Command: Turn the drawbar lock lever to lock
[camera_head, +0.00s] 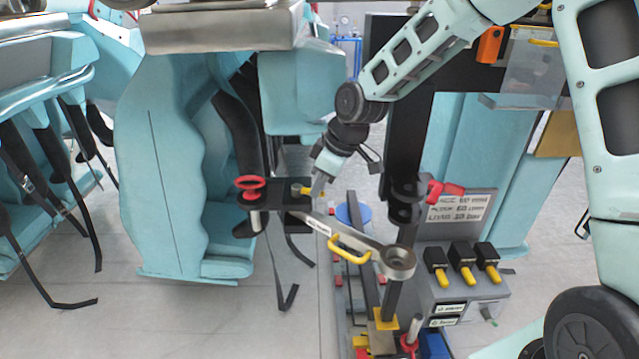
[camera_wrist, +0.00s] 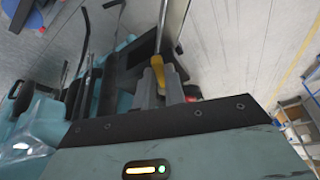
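The drawbar (camera_head: 340,236) is a grey metal bar with a ring at its near end and a yellow grab handle (camera_head: 349,249). Its far end meets a black coupling block (camera_head: 285,200). The lock lever (camera_head: 299,188), with a yellow grip, is on top of this block. My gripper (camera_head: 316,186) reaches down to it from the upper right. In the wrist view the yellow grip (camera_wrist: 157,70) sits between the two grey fingers (camera_wrist: 160,84), which look closed on it. The fingertips are partly hidden in the head view.
A red ring handle (camera_head: 250,185) is on the left of the block. Teal train seats (camera_head: 180,170) with hanging black straps stand behind and left. A grey control box (camera_head: 465,270) with yellow-tipped black levers and a red handle (camera_head: 443,191) stand to the right. Floor is clear front left.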

